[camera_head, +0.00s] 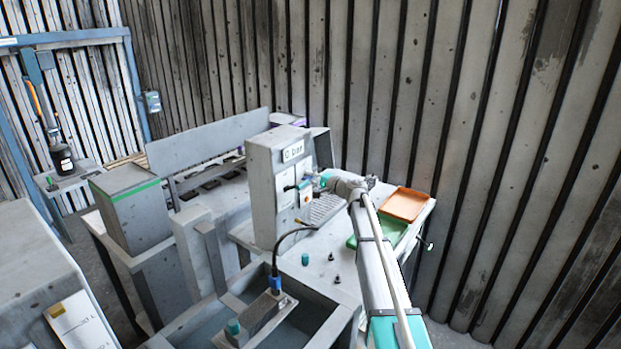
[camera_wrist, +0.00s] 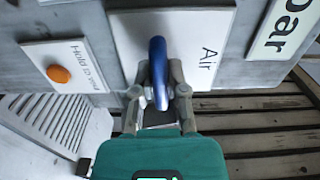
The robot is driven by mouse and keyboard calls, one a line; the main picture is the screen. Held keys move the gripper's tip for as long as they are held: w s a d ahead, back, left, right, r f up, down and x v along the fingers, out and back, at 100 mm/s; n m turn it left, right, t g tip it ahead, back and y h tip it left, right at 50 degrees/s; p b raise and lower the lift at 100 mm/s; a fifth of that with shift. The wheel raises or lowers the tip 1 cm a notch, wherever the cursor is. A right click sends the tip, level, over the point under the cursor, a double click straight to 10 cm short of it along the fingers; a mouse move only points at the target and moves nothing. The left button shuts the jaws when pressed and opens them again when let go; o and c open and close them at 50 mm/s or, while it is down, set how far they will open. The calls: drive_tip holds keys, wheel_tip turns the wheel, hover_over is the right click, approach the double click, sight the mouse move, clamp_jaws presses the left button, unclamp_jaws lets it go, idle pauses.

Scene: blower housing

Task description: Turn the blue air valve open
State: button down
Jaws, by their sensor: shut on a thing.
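The blue air valve (camera_wrist: 158,60) is a rounded lever on a white plate marked "Air" (camera_wrist: 125,30), seen close up in the wrist view. The lever runs up and down in that picture, along the line of the lettering. My gripper (camera_wrist: 159,92) is shut on the lever, one finger on each side of its lower part. In the head view my gripper (camera_head: 318,183) is at the front of the grey cabinet (camera_head: 263,190). The valve is too small and covered to make out there.
An orange button (camera_wrist: 59,74) on a "Hold to" plate lies left of the valve in the wrist view. Orange (camera_head: 405,204) and green (camera_head: 386,233) trays lie right of the cabinet, near my arm.

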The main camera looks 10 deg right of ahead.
drive_tip(key=shift+n, duration=0.3)
drive_tip(key=n, duration=1.3)
drive_tip(key=shift+n, duration=2.1)
drive_tip(key=c, duration=0.7)
unclamp_jaws()
drive_tip(key=shift+o, duration=0.2)
